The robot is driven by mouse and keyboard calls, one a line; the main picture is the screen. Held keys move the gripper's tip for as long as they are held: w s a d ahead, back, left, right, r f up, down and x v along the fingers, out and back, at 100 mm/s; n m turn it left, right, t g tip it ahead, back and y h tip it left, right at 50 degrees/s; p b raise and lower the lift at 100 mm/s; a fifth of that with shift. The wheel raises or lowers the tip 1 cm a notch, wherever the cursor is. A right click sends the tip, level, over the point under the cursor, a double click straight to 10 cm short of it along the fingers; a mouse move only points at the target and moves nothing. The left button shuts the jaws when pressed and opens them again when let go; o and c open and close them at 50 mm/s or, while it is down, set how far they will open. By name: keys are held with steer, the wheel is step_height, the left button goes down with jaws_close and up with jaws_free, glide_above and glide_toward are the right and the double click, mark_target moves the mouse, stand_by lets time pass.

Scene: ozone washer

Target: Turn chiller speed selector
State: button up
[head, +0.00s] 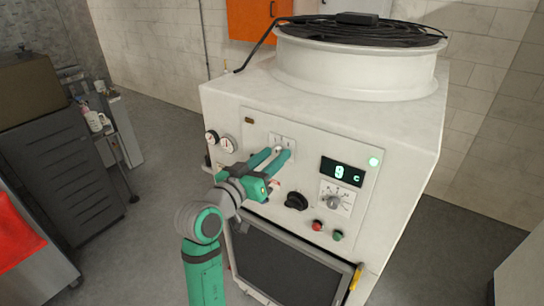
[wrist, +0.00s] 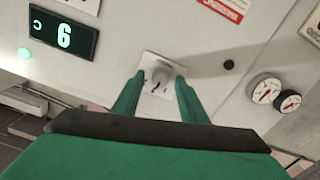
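A small pale knob (wrist: 161,75) sits on a light square plate (wrist: 150,90) on the chiller's front panel; the plate also shows in the head view (head: 283,138). I take this knob as the speed selector, though its label cannot be read. My gripper (head: 279,152) reaches up to the plate from the lower left. In the wrist view my gripper (wrist: 160,82) is open, with one green finger on each side of the knob. A small gap seems to show at each side; contact cannot be told. In the head view the fingers mostly hide the knob.
The panel also holds a green-lit display (head: 342,172), a dial knob (head: 334,202), a black knob (head: 297,201), red (head: 317,225) and green (head: 338,235) buttons, and two gauges (head: 228,145). A dark grille (head: 290,268) lies below. Open floor lies left of the chiller.

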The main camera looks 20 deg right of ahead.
steer(key=v, duration=1.1)
stand_by(0.5)
steer(key=s+a+f+n+t+y, duration=0.2)
steer(key=s+f+n+y, duration=0.15)
steer(key=f, duration=0.55)
steer(key=s+a+f+n+t+y, duration=0.2)
steer(key=f+n+y, duration=0.15)
steer(key=f, duration=0.55)
steer(key=s+a+f+n+t+y, duration=0.1)
steer(key=s+a+f+n+y, duration=0.2)
steer(key=f, duration=0.6)
steer(key=s+a+f+n+y, duration=0.1)
steer(key=s+f+y, duration=0.1)
steer(key=s+f, duration=0.35)
steer(key=s+a+f+y, duration=0.1)
steer(key=s+f+y, duration=0.1)
steer(key=s, duration=0.7)
steer(key=s+a+r+m, duration=0.1)
steer(key=s+m, duration=0.2)
steer(key=s, duration=1.2)
steer(key=shift+a+r+m+g, duration=0.2)
steer(key=shift+r+m+g, duration=0.1)
steer(key=shift+r, duration=0.1)
